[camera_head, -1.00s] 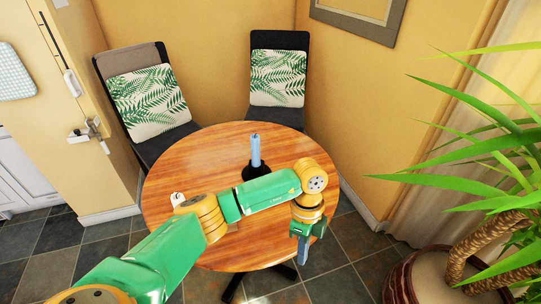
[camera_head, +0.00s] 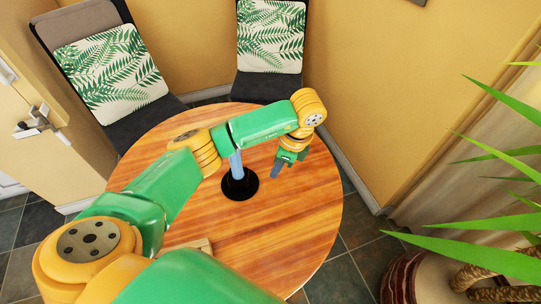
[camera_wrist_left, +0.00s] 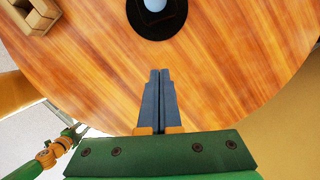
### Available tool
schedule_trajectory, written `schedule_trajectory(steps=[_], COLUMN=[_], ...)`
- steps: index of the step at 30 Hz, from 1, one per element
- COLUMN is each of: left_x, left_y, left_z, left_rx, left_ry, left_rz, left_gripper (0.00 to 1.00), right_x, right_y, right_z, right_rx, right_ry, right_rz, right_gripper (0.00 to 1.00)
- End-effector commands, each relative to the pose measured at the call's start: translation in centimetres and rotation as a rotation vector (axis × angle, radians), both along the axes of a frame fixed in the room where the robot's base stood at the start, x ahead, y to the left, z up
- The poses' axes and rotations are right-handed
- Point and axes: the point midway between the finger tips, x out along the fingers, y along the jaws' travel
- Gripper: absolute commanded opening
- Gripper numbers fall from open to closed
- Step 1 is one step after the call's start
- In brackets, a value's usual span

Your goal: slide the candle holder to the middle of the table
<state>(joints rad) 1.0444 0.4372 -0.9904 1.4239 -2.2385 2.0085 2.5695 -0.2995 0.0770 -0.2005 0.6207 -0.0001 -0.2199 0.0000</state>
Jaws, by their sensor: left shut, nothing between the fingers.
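The candle holder is a black round base (camera_head: 240,188) with a pale blue candle (camera_head: 236,165) upright in it, standing on the round wooden table (camera_head: 290,225). My left forearm hides the candle's top in the head view. In the left wrist view the holder (camera_wrist_left: 170,30) is at the top edge, cut off. My left gripper (camera_head: 276,172) is shut and empty, pointing down to the right of the holder and apart from it. Its closed fingers (camera_wrist_left: 160,75) show in the wrist view. Part of my right arm (camera_wrist_left: 50,152) shows small at lower left there; its jaws are unclear.
A small wooden object (camera_wrist_left: 36,14) lies on the table, largely hidden by my arm in the head view. Two chairs with leaf-print cushions (camera_head: 270,35) stand at the back. A potted plant (camera_head: 500,255) is at right. The tabletop's right side is clear.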

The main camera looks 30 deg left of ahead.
Motion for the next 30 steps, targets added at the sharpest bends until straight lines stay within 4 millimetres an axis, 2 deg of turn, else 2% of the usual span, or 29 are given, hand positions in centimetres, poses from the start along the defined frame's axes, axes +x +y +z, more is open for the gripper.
schedule_trajectory(steps=[1, 3, 10, 12, 18, 30], left_x=[-0.2, -0.3, -0.6, -0.9, -1.4, -1.5], left_y=[0.2, 0.6, 1.8, 3.3, 5.3, 5.8], left_z=[-1.5, -2.9, -7.4, -6.7, -6.9, -7.0], left_rx=[0.000, 0.000, 0.001, 0.002, 0.001, 0.000], left_ry=[0.006, 0.004, 0.004, 0.002, 0.001, 0.001], left_rz=[0.002, 0.001, 0.001, 0.002, 0.001, 0.000], left_gripper=[0.00, 0.00, 0.00, 0.00, 0.00, 0.00], right_x=[-0.2, -0.3, -0.2, -0.2, -0.1, -0.1], right_y=[-0.1, -0.2, -0.3, -0.3, -0.3, -0.3], right_z=[-0.6, -1.0, -0.6, 0.5, 1.1, 1.1], right_rx=[-0.002, -0.004, -0.004, -0.005, -0.005, -0.004], right_ry=[0.004, 0.006, 0.005, 0.004, 0.003, 0.001], right_rz=[0.000, 0.001, 0.001, 0.001, 0.001, 0.001], right_gripper=[0.50, 0.50, 0.50, 0.50, 0.50, 0.50])
